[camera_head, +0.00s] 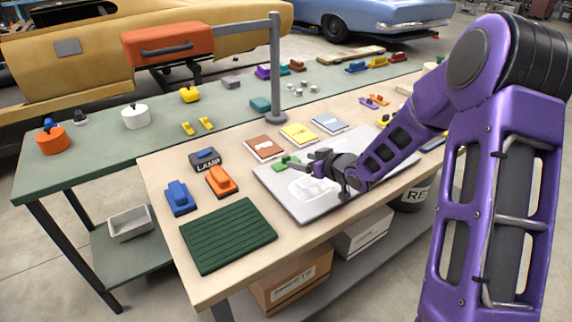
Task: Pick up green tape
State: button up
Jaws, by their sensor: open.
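A small bright green item (286,161), the only thing here that could be the green tape, lies near the back left edge of a pale grey board (322,211) on the wooden-topped table. Its exact shape is too small to tell. My gripper (318,168) is open over the board, just right of the green item. I cannot tell whether they touch. My purple arm reaches in from the right and hides part of the board and table.
A dark green ribbed mat (228,236), blue item (180,197), orange item (221,181) and LAMP block (205,159) lie left of the board. Brown (264,148), yellow (299,133) and blue (330,123) cards lie behind.

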aim_at(287, 158)
jog(key=x, duration=0.3)
jog(key=shift+w+a+f, duration=0.15)
jog(key=shift+w, duration=0.15)
jog(key=shift+f+x, duration=0.25)
jog(key=shift+x, duration=2.45)
grip_shut()
